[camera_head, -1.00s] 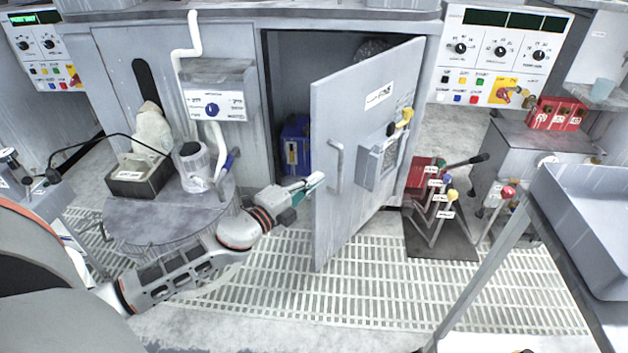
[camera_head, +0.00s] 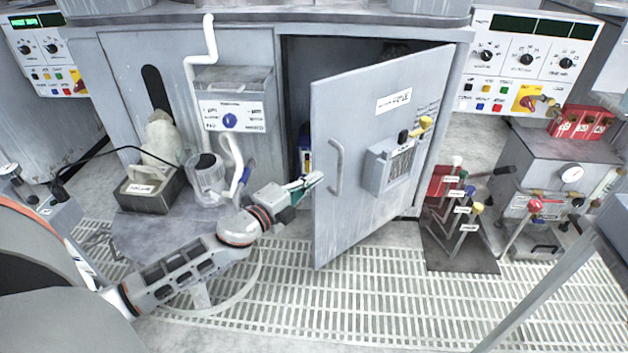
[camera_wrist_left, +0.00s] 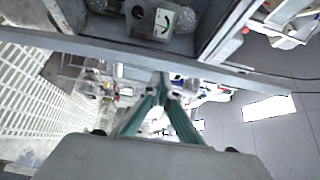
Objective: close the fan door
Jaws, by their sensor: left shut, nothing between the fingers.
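The fan door (camera_head: 362,118) is a grey panel with a bar handle (camera_head: 337,167), standing partly open in front of the dark cabinet opening (camera_head: 300,75). Its hinged side is at the right and its free edge at the left. My left gripper (camera_head: 312,182) is shut and empty, with its tips at the door's free edge, beside the handle. I cannot tell whether they touch the door. In the left wrist view the teal fingers (camera_wrist_left: 162,88) meet at their tips, close below a long grey edge (camera_wrist_left: 100,48). My right gripper is not in view.
A blue item (camera_head: 305,150) shows inside the cabinet, mostly behind the door. A levers stand (camera_head: 460,245) is right of the door. A grey tray with a bottle (camera_head: 152,190) and a clear jar (camera_head: 205,178) stand at left. The grating floor (camera_head: 350,300) before the door is clear.

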